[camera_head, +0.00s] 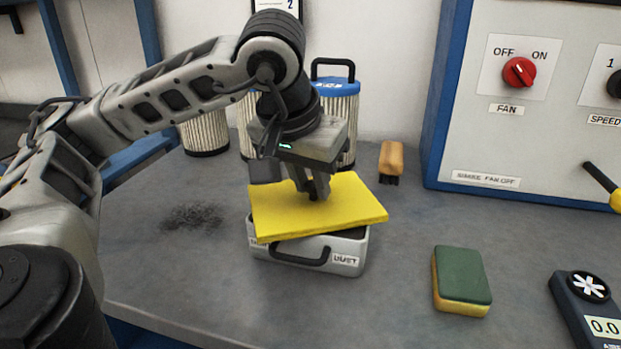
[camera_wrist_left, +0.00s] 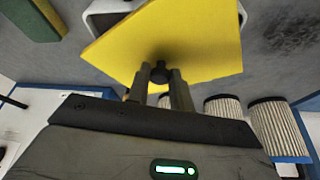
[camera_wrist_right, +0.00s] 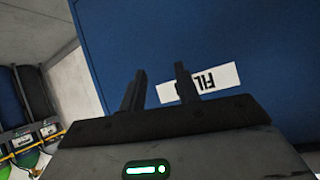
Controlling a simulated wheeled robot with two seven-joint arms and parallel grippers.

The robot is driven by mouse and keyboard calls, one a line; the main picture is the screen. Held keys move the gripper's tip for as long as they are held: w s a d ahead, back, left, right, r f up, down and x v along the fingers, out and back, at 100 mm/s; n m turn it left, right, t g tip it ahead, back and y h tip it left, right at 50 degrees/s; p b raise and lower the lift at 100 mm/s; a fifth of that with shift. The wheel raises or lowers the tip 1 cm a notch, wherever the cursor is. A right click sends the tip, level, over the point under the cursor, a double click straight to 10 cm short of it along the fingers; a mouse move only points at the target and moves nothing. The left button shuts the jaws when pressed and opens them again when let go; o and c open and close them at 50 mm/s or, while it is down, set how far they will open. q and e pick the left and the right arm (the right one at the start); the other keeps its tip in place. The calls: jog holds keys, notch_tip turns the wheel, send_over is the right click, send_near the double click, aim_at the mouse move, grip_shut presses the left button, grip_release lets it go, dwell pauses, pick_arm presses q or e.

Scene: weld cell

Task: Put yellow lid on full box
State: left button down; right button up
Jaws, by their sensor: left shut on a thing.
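The yellow lid (camera_head: 320,208) is a flat plate above the grey box (camera_head: 345,262) marked DUST, which has a dark front handle. The lid is turned relative to the box, and its right corner overhangs. The lid hides the box's inside; I cannot tell whether they touch. My left gripper (camera_head: 318,190) points down and is shut on the lid's dark knob. In the left wrist view, the knob (camera_wrist_left: 160,73) shows between the fingertips, with the lid (camera_wrist_left: 190,40) behind. My right gripper (camera_wrist_right: 158,82) is open and empty in the right wrist view, facing a blue surface.
Pleated filters (camera_head: 205,135) and a blue-topped canister (camera_head: 338,95) stand behind. A wooden brush (camera_head: 391,160) lies back right. A green-yellow sponge (camera_head: 461,280) and a meter (camera_head: 590,305) lie at right. Dark dust (camera_head: 192,217) lies left. A control panel (camera_head: 520,120) bounds the bench.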

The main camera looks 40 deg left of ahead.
dwell(0.6)
pick_arm(q)
jog(key=c, duration=0.7)
grip_release()
jog(key=shift+r+p, duration=2.5)
jog(key=shift+r, duration=1)
